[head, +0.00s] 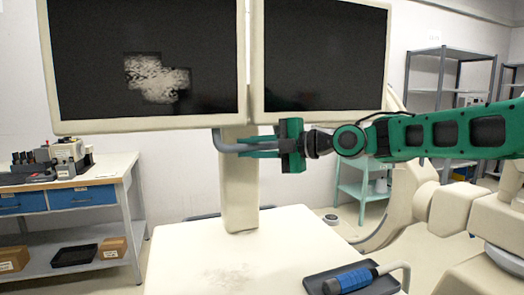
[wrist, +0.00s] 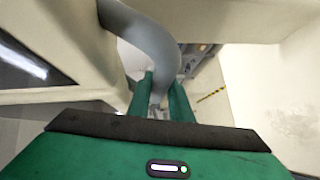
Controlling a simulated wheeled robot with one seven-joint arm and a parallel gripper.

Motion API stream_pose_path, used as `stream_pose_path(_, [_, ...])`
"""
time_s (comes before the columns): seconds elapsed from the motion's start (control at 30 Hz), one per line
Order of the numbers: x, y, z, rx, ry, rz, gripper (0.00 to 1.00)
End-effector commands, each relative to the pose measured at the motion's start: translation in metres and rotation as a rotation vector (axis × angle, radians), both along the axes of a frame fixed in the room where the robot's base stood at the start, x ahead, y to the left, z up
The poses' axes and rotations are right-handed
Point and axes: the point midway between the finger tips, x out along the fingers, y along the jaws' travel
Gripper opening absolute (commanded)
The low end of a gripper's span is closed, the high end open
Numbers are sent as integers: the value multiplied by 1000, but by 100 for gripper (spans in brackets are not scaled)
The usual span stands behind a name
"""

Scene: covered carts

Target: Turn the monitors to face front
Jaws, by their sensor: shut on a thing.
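Two dark monitors with cream frames are mounted side by side on a cream column (head: 239,185) above a cart. The left monitor (head: 90,65) shows a pale grainy patch on its screen. The right monitor (head: 320,60) is blank, and its screen also faces my head camera. A grey curved handle (head: 222,142) sticks out below the left monitor, by the column. My green gripper (head: 250,147) reaches in from the right and is shut on this handle. In the wrist view the handle (wrist: 155,45) runs down between my two green fingers.
The cream cart top (head: 200,262) holds a dark tray (head: 325,285) with a blue-handled tool (head: 350,279). A workbench (head: 115,168) with blue drawers stands at the left. Grey shelving (head: 440,55) and a cream jointed machine (head: 440,205) stand at the right.

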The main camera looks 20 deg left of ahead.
Motion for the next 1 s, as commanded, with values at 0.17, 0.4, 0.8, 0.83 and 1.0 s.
stream_pose_path(0.17, [-1,-1,-5,-9,8,6,0])
stream_pose_path(0.4, [-1,0,-5,-8,7,7,37])
stream_pose_path(0.8, [-4,-3,-1,-3,3,9,37])
stream_pose_path(0.83, [-4,-6,0,-3,3,8,37])
stream_pose_path(1.0, [-8,-34,3,-4,3,5,37])
